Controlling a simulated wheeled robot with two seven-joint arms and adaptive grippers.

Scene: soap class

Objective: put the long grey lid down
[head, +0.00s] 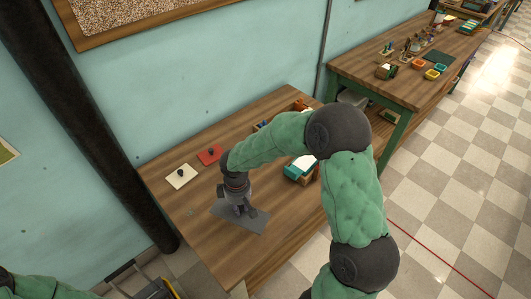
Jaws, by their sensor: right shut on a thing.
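The long grey lid (252,223) is a flat dark grey plate over the front part of the near wooden table (205,262). My right gripper (241,211) points down and is shut on the lid from above, hiding part of its middle. The lid looks level and close to the tabletop; I cannot tell whether it touches. A green sleeve of my left arm (40,288) shows at the bottom left, but its gripper is out of the picture.
A cream lid (181,177) and a red lid (208,157) with dark knobs lie at the table's wall side. A teal and white box (297,170) stands partly behind my right arm. Bare wood surrounds the grey lid. Another table (405,75) holds several small items.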

